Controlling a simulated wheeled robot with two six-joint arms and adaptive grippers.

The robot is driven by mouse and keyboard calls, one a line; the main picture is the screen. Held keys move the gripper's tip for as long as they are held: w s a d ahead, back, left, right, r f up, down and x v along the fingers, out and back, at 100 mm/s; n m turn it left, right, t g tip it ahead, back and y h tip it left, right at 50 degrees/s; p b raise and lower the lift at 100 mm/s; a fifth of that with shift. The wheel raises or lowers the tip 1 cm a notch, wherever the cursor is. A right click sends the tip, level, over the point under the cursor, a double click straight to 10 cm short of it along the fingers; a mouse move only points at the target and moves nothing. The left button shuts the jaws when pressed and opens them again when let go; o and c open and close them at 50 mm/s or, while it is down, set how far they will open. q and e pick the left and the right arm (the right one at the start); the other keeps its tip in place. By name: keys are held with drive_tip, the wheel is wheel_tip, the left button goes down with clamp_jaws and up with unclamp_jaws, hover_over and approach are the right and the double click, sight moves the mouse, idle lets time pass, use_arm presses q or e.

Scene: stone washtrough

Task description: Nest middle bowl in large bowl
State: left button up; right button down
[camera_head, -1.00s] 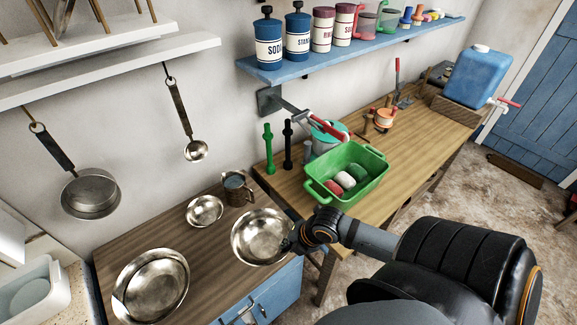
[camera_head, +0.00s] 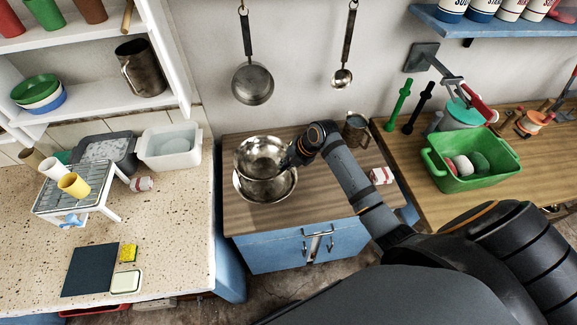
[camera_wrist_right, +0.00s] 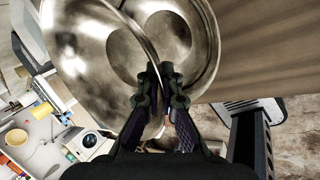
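The middle bowl (camera_head: 263,155), shiny metal, is in my right gripper (camera_head: 296,158) in the head view. The gripper pinches its right rim. The large bowl (camera_head: 270,190), also metal, sits on the wooden counter. The middle bowl overlaps its back part in the picture and hides much of its inside; I cannot tell whether they touch. In the right wrist view, the middle bowl's wall (camera_wrist_right: 85,55) runs between the fingers (camera_wrist_right: 165,95), with the large bowl (camera_wrist_right: 190,35) behind it. My left gripper is not in view.
A metal mug (camera_head: 356,130) and a red-and-white can (camera_head: 381,175) stand on the counter right of my gripper. A pan (camera_head: 253,84) and a ladle (camera_head: 343,77) hang on the wall above. A white tub (camera_head: 170,148) stands at left. The counter's front right is partly clear.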

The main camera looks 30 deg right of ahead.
wheel_tip(320, 180, down, 4)
drive_tip(key=b, duration=0.3)
drive_tip(key=shift+d+r, duration=0.1)
idle(0.3)
drive_tip(key=shift+f, duration=0.25)
idle(0.8)
drive_tip(key=shift+f+b, duration=0.2)
drive_tip(key=shift+b, duration=0.1)
drive_tip(key=shift+f+b, duration=1.2)
drive_tip(key=shift+f, duration=0.4)
drive_tip(key=shift+f, duration=0.1)
